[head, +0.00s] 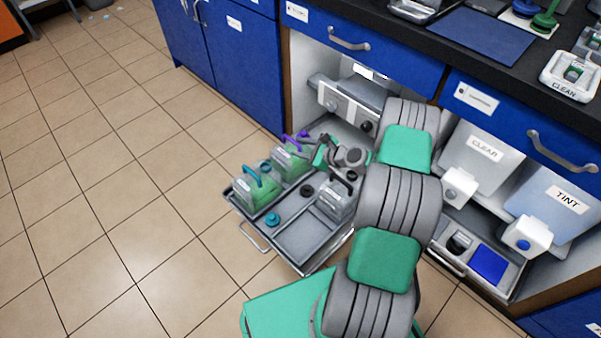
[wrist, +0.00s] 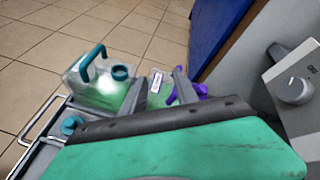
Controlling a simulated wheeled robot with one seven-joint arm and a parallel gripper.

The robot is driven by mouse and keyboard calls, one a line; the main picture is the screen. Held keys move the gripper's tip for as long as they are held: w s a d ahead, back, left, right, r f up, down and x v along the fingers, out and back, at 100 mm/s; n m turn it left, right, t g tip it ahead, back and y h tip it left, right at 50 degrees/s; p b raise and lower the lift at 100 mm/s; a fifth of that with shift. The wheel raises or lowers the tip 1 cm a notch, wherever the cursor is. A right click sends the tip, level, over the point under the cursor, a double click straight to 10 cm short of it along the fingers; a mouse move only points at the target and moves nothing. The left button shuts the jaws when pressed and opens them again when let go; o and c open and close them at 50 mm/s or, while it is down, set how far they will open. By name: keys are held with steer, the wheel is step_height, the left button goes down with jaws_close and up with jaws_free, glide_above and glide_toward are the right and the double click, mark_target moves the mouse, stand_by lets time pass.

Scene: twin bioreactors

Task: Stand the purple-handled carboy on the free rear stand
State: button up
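The purple-handled carboy (head: 287,167), holding green liquid, stands upright at the back left of a pulled-out grey tray (head: 290,243). Its purple handle (head: 296,140) is on top. My gripper (head: 318,152) is just right of this carboy. In the wrist view, its two dark fingers (wrist: 160,88) are spread apart, with the carboy's labelled body (wrist: 158,82) showing between and beyond them. The purple handle shows beside the right finger. Whether the fingers touch the carboy cannot be told. A free rear stand cannot be made out clearly; my arm hides part of the tray's back right.
A teal cap (head: 272,219) and a black cap (head: 307,191) lie between. A knobbed unit (head: 345,104) sits in the cabinet behind.

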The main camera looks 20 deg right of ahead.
steer(key=s+a+r+n+g+h, duration=0.1)
steer(key=s+a+r+n+g, duration=0.2)
steer(key=s+a+r+n, duration=0.35)
steer(key=s+a+r+n+g+h, duration=0.1)
steer(key=s+a+r+n+g, duration=0.25)
steer(key=a+r+n, duration=0.4)
steer(key=s+r+n+g+h, duration=0.1)
steer(key=s+r+n, duration=0.3)
steer(key=s, duration=0.6)
steer(key=s+r+n+g+h, duration=0.2)
steer(key=s+r+n+h, duration=0.1)
steer(key=s+n, duration=0.4)
steer(key=s, duration=0.3)
steer(key=shift+d+r, duration=0.15)
steer(key=shift+r, duration=0.2)
steer(key=shift+s, duration=0.1)
